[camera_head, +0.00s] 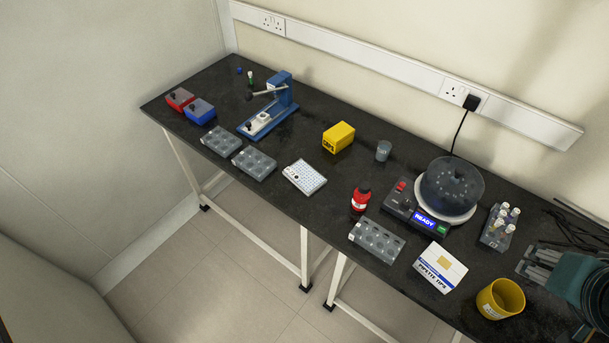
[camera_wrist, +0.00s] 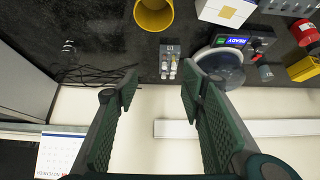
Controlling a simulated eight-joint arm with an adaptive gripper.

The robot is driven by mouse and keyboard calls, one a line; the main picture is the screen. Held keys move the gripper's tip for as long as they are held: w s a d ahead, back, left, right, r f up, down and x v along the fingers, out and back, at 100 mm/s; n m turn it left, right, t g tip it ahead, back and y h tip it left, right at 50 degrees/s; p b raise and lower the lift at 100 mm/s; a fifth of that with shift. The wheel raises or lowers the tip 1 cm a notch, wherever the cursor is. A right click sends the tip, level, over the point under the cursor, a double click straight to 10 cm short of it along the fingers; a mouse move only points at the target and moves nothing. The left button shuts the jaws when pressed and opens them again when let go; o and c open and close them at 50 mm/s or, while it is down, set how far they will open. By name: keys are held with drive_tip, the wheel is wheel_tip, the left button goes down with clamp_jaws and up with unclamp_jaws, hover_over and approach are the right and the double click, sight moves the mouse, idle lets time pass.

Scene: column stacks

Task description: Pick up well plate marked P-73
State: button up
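The white well plate (camera_head: 304,177) lies flat on the black bench near its front edge, left of the red-capped bottle, in the head view. Its top shows rows of small wells with a dark spot near one corner. Any marking on it is too small to read. The plate does not show in the wrist view. My gripper (camera_wrist: 150,92) is open and empty in the wrist view, with its green-padded fingers wide apart. In the head view it is at the right end of the bench, far from the plate.
Grey racks (camera_head: 254,163) stand left of the plate, and another rack (camera_head: 376,240) lies to its right. A yellow box (camera_head: 338,137) is behind it and a red bottle (camera_head: 360,198) to its right. A centrifuge (camera_head: 451,187), tube rack (camera_head: 498,227), tip box (camera_head: 440,267) and yellow cup (camera_head: 500,298) stand nearer my gripper.

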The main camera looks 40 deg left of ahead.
drive_tip(key=shift+o, duration=0.6)
drive_tip(key=o, duration=0.9)
drive_tip(key=shift+c, duration=0.2)
